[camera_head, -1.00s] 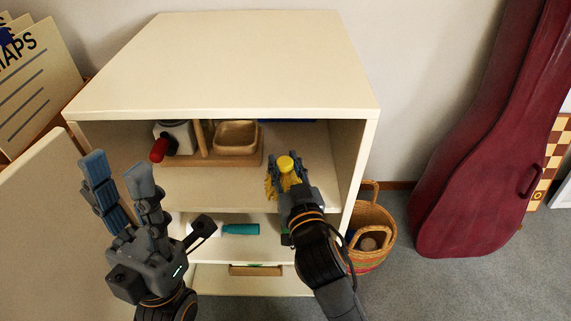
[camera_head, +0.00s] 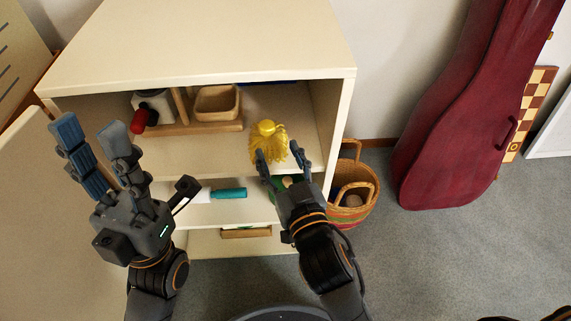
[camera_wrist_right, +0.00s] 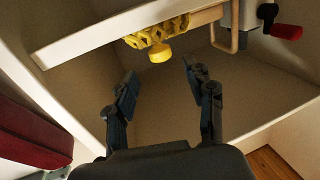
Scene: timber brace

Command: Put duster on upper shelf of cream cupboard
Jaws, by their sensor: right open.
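The yellow duster (camera_head: 268,143) lies on the upper shelf (camera_head: 195,157) of the cream cupboard (camera_head: 210,38), toward its right side. Its rounded yellow end and fringe show. It also appears at the top of the right wrist view (camera_wrist_right: 158,42). My right gripper (camera_head: 281,152) is open and empty, its fingertips just in front of the duster; in the wrist view the fingers (camera_wrist_right: 158,73) are apart with nothing between them. My left gripper (camera_head: 90,122) is open and empty, in front of the cupboard's left side.
A wooden tray (camera_head: 215,128) with a bowl and a red-handled device sits left of the duster. A teal-handled item (camera_head: 229,193) lies on the shelf below. A woven basket (camera_head: 352,190) stands right of the cupboard, near a dark red instrument case (camera_head: 465,110).

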